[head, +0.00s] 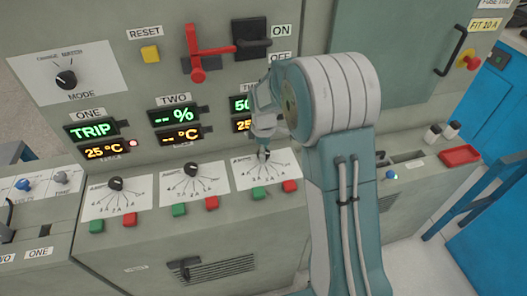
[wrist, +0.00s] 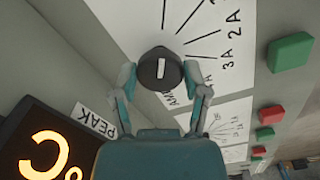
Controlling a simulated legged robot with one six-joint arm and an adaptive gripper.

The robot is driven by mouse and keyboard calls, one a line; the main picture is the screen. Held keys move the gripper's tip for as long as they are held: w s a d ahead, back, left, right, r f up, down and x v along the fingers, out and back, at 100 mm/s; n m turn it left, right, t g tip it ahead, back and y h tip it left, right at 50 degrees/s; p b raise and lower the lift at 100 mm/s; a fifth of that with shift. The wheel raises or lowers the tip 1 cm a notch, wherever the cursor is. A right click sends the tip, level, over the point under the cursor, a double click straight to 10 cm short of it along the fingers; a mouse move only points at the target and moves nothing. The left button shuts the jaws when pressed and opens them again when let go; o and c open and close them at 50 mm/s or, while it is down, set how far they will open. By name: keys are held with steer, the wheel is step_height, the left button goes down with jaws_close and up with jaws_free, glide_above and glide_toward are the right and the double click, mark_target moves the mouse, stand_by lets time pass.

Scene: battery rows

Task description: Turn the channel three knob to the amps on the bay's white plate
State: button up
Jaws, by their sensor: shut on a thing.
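The channel three knob (head: 263,155) is a dark round knob on the right-hand white dial plate (head: 283,157) in the head view. In the wrist view the knob (wrist: 160,66) carries a short white bar, upright in the picture. The dial's lines fan out beside it, with 2A and 3A readable and AMPS partly covered by a finger. My gripper (wrist: 160,78) is shut on the knob, one finger on each side. In the head view my gripper (head: 264,143) is at the knob, partly hidden by my arm. I cannot pick out a white plate giving the amps.
Knobs one (head: 115,184) and two (head: 191,170) stand to the left. Green and red buttons, including a green one (wrist: 290,52), stick out below the dials. Channel three's display (head: 241,104) is partly hidden by my arm. A red lever (head: 197,62) is above.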

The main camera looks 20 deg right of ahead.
steer(key=shift+f, duration=0.1)
steer(key=shift+m, duration=2.8)
steer(key=o, duration=1.1)
steer(key=shift+w, duration=0.1)
steer(key=shift+o, duration=0.2)
step_height(320, 180, up, 8)
steer(key=shift+a+f, duration=0.1)
steer(key=shift+f, duration=0.15)
